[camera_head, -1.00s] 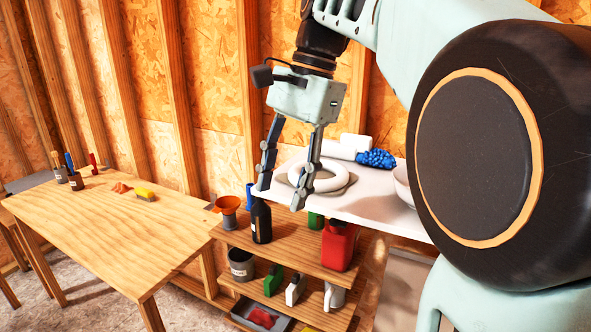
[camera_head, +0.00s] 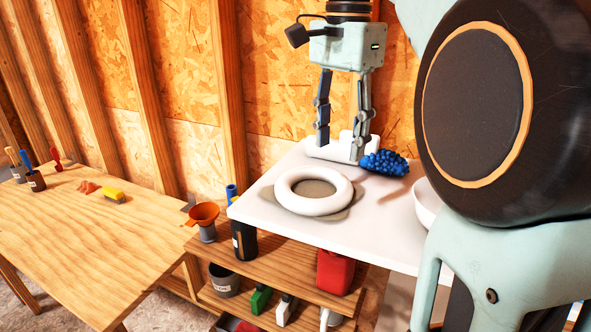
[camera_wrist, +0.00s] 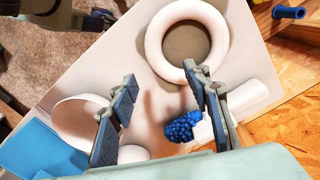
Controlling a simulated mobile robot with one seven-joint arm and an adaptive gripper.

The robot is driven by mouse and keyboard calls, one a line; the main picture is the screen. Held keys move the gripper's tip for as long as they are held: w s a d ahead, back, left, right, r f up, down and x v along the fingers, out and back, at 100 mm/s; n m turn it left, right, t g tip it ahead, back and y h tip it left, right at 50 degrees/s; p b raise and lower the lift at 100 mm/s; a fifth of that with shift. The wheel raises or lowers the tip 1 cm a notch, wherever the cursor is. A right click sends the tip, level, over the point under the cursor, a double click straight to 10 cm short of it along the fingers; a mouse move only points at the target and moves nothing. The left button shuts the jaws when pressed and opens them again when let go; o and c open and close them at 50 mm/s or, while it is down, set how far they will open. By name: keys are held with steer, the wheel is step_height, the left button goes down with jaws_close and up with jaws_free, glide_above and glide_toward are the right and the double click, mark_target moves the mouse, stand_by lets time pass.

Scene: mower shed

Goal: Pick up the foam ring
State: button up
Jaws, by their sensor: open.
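The white foam ring (camera_head: 314,176) lies flat on a grey-brown pad (camera_head: 352,208) on the white table (camera_head: 262,205). In the wrist view the ring (camera_wrist: 154,42) is at the top centre, beyond my fingertips. My gripper (camera_head: 340,150) is open and empty, pointing down. In the head view it appears above and behind the ring, in front of the white roll and near the blue bumpy object. In the wrist view my gripper (camera_wrist: 160,80) has its right fingertip overlapping the ring's lower edge in the picture; I cannot tell any contact.
A blue bumpy object (camera_head: 384,163) and a white roll (camera_head: 330,151) lie at the table's back. A white bowl (camera_head: 427,203) stands at right. Shelves at the left hold an orange funnel (camera_head: 203,215), a dark bottle (camera_head: 244,240) and a red can (camera_head: 335,271).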

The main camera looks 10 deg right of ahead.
steer(key=b, duration=0.1)
glide_above(338, 195)
steer(key=f, duration=0.5)
steer(key=shift+w+f, duration=0.35)
steer(key=f, duration=0.4)
steer(key=shift+s+b, duration=0.4)
steer(key=shift+w+f, duration=0.1)
steer(key=shift+f, duration=0.35)
jaws_close()
steer(key=shift+r, duration=0.1)
